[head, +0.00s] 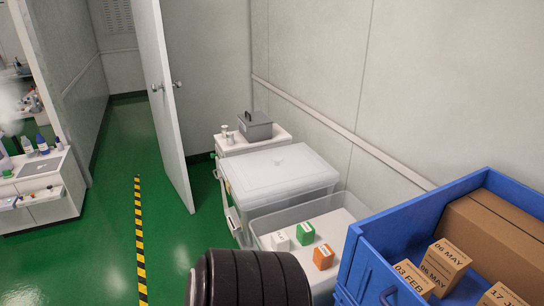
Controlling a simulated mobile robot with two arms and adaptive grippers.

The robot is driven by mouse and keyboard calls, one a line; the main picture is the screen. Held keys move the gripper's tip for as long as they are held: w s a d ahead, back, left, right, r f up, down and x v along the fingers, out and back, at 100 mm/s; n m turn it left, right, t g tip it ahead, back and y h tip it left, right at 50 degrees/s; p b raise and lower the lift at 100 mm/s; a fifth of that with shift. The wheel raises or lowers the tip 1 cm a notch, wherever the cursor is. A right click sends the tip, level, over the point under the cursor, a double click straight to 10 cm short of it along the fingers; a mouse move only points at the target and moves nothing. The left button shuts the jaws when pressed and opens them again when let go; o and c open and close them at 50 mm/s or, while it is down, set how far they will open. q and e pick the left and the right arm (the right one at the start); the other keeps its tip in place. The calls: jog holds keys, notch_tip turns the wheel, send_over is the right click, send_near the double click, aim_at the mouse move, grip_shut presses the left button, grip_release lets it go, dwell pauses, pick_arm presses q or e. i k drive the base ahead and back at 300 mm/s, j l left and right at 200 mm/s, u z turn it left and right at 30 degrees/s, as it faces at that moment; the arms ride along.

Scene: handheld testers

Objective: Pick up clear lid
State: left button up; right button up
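The clear lid (282,169) is a pale, see-through rectangular cover with a small raised spot near its middle. It lies flat on top of a translucent bin (290,200) in the middle of the head view, and seems to cover it fully. Neither of my grippers shows in this view, so nothing is seen touching the lid.
An open clear bin (262,226) in front holds white, green (305,233) and orange (323,257) boxes. A blue crate (400,231) with cartons stands at right. A grey lidded box (255,127) sits behind the lid. Green floor (110,230) is free at left, beside an open door (167,110).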

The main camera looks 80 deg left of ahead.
aim_at(255, 176)
jog(key=u, duration=0.5)
jog(key=j+u, duration=0.15)
jog(key=u, duration=0.35)
jog(key=j+u, duration=0.1)
jog(key=u, duration=0.85)
jog(key=j+u, duration=0.1)
jog(key=u, duration=0.4)
jog(key=i, duration=0.05)
